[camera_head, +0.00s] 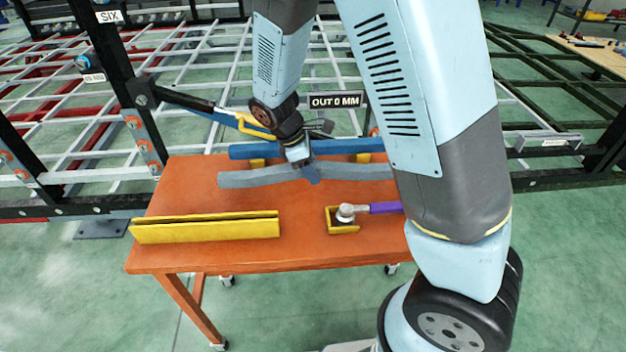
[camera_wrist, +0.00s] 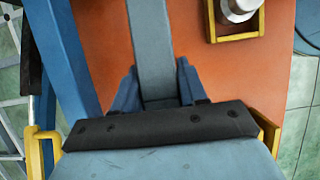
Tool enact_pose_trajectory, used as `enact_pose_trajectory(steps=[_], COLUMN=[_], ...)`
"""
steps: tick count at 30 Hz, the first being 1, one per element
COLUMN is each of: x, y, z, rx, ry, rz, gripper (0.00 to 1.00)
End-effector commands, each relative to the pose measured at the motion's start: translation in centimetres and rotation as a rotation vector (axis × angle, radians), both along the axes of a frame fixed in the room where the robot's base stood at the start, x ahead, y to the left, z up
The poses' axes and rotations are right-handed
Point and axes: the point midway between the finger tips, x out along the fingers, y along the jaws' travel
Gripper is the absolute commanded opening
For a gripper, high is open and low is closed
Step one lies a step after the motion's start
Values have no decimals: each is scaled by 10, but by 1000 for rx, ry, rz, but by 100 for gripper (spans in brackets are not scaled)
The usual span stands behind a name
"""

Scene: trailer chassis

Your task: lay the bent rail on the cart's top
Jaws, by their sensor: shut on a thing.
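The bent rail (camera_head: 262,178) is a long grey-blue bar with a shallow bend, lying crosswise over the back part of the cart's orange top (camera_head: 290,255). My gripper (camera_head: 311,174) is shut on the rail near its middle, from above. In the wrist view the grey rail (camera_wrist: 154,50) runs between my two blue fingers (camera_wrist: 157,88). The rail's right end is hidden behind my arm in the head view. I cannot tell whether the rail touches the top or hangs just above it.
A straight blue rail (camera_head: 245,151) lies just behind, on yellow blocks (camera_head: 257,163). A yellow channel (camera_head: 205,230) lies at the front left. A yellow tray (camera_head: 343,228) holds a grey-headed tool with a purple handle (camera_head: 385,208). The chassis frame stands behind. The front middle is clear.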

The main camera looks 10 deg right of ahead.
Motion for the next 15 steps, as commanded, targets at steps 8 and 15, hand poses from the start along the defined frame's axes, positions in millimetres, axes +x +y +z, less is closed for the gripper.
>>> enact_pose_trajectory(steps=[8,15], x=[2,2], y=[-11,-10], z=[-19,-40], rx=[-3,-1], ry=[3,0], rz=[1,1], gripper=[0,0])
